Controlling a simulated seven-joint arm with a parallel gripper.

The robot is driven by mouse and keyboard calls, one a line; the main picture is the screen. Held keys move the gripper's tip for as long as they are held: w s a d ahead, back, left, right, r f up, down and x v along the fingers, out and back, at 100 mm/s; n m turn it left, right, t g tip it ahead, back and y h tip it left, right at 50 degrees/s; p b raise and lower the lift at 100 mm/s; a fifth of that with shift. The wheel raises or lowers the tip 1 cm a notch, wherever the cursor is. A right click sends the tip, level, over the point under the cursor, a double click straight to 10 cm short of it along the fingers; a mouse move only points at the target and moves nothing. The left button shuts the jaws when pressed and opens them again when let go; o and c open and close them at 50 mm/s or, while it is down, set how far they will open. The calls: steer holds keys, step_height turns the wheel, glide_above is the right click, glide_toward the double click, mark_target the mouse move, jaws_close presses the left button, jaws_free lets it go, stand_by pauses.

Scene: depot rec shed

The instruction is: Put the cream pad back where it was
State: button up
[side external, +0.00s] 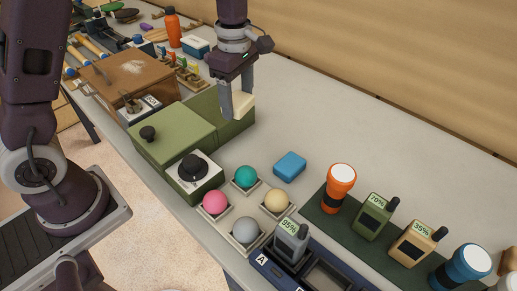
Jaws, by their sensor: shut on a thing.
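The cream pad (242,104) is a small pale block between the fingers of my gripper (236,108). My gripper points down and is shut on it. The pad shows at the right part of a green box (232,133), by its upper edge. I cannot tell whether the pad touches the box or hangs above it. The near finger covers part of the pad.
A green lid with a black knob (172,138) and a dial box (194,176) are close by. Several coloured balls in holders, a blue block (289,166) and a green mat (335,225) with radios and torches lie nearer. The table behind the blue block is clear.

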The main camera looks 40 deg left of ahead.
mark_target(262, 152)
steer(key=d+f+m, duration=0.1)
steer(key=f, duration=0.3)
steer(key=w+d+f, duration=0.1)
steer(key=d+f, duration=0.1)
steer(key=f, duration=0.2)
steer(key=w+d+f+m, duration=0.1)
steer(key=d+f, duration=0.1)
steer(key=f, duration=0.2)
steer(key=shift+w+d+m, duration=0.15)
steer(key=shift+d+m, duration=0.05)
steer(key=shift+m, duration=0.1)
steer(key=shift+f, duration=0.2)
steer(key=o, duration=1.3)
steer(key=shift+r, duration=0.1)
